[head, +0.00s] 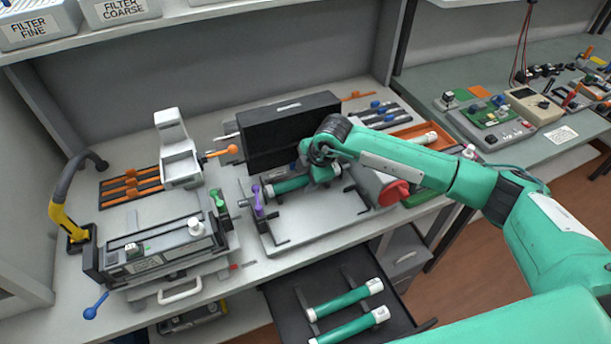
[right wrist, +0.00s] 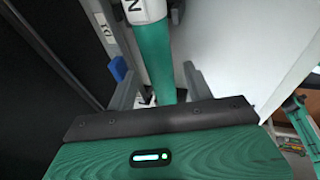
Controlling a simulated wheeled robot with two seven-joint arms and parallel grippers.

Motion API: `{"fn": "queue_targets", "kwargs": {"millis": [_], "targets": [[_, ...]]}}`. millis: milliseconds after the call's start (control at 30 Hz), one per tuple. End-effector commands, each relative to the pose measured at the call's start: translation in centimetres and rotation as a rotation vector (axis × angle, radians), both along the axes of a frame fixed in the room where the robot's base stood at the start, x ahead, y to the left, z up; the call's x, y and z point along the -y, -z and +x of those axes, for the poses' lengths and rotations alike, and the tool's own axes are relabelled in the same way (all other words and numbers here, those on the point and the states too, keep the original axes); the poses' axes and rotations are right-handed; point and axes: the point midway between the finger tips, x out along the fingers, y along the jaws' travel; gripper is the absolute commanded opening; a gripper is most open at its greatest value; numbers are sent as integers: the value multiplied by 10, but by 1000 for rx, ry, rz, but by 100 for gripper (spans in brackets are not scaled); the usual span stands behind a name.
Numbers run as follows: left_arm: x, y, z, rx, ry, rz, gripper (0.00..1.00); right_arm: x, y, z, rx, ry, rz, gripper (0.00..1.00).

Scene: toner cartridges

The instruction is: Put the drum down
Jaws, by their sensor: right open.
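A green drum (head: 292,185) lies across the grey stand plate (head: 315,220), near a purple lever (head: 258,202) and in front of a black box (head: 290,125). My right gripper (head: 318,173) is over the drum's right part, and my wrist hides some of it. In the right wrist view the green drum (right wrist: 158,55) with its white lettered collar (right wrist: 145,10) runs between the two grey fingers (right wrist: 160,88). The fingers stand apart, one on each side of it. Whether the drum rests fully in its supports is hidden. My left gripper is out of view.
An open dark drawer below holds two more green drums (head: 345,299) with white ends. A grey machine (head: 155,250) stands left. A red-ended roller (head: 393,192) and an orange tray (head: 415,132) are right of the stand. The plate's front is clear.

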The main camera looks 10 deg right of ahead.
Motion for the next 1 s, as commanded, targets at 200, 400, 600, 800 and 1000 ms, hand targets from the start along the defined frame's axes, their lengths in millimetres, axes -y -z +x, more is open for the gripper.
{"fn": "queue_targets", "kwargs": {"millis": [200,400,600,800,1000], "targets": [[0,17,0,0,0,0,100,12,-38,-10,6,-2,2,52],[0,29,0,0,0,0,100,23,-78,-22,6,-1,2,52],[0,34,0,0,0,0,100,30,-103,-29,3,0,0,52],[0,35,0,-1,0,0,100,31,-111,-32,1,-1,1,52],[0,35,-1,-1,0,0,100,31,-111,-32,1,0,1,52]]}}
